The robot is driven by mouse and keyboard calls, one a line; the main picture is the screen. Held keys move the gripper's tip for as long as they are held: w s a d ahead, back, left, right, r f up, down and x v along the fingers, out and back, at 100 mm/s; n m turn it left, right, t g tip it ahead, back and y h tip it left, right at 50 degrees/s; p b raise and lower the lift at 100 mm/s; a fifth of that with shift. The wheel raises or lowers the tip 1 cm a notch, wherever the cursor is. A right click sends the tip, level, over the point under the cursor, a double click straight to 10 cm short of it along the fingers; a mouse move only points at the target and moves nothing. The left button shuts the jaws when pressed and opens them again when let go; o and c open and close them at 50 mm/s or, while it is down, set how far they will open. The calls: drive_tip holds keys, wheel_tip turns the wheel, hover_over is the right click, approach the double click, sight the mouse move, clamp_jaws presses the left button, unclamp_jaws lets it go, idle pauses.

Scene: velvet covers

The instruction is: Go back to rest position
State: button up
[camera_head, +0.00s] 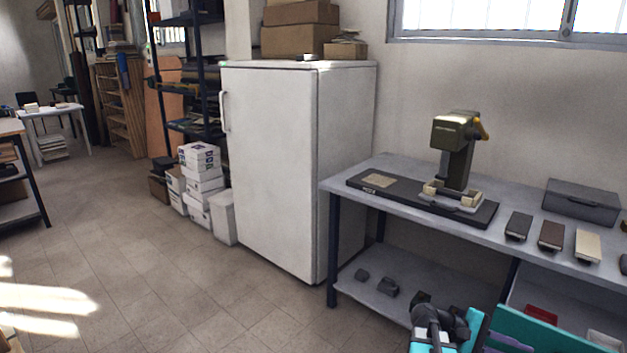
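Dark parts of my arm show at the lower right edge, above teal parts of my own body, in front of the workbench. My gripper's fingers cannot be made out there, and nothing held can be seen. On the bench top, three small flat covers lie in a row: a dark grey one (518,226), a brown one (551,236) and a cream one (588,246). An olive press-like machine (457,150) stands upright on a black base plate (400,195) to their left.
The grey workbench (360,166) has a lower shelf with small dark items. A dark grey case (582,201) lies at its back right. A white fridge (270,165) stands left of the bench, with white boxes (200,180) beside it. The tiled floor (130,250) at left is clear.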

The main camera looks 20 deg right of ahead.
drive_tip(key=w+a+f+n+t+y+p, duration=0.1)
drive_tip(key=w+a+f+n+t+p, duration=0.15)
drive_tip(key=a+f, duration=0.65)
drive_tip(key=w+a+f+n+t+y+p, duration=0.1)
drive_tip(key=a+f+n+p, duration=0.2)
drive_tip(key=a+f, duration=0.6)
drive_tip(key=s+a+f+m+y+p, duration=0.1)
drive_tip(key=s+a+f+y, duration=0.2)
drive_tip(key=a, duration=0.7)
drive_tip(key=s+a+f+m+y+p, duration=0.1)
drive_tip(key=s+a+f+m+y, duration=0.1)
drive_tip(key=a+f, duration=0.4)
drive_tip(key=s+a+f+m+y, duration=0.2)
drive_tip(key=s+a+f+y, duration=0.3)
drive_tip(key=a, duration=0.9)
drive_tip(key=shift+f+y+p, duration=0.25)
drive_tip(key=shift+y+p, duration=0.05)
drive_tip(key=shift+p, duration=0.1)
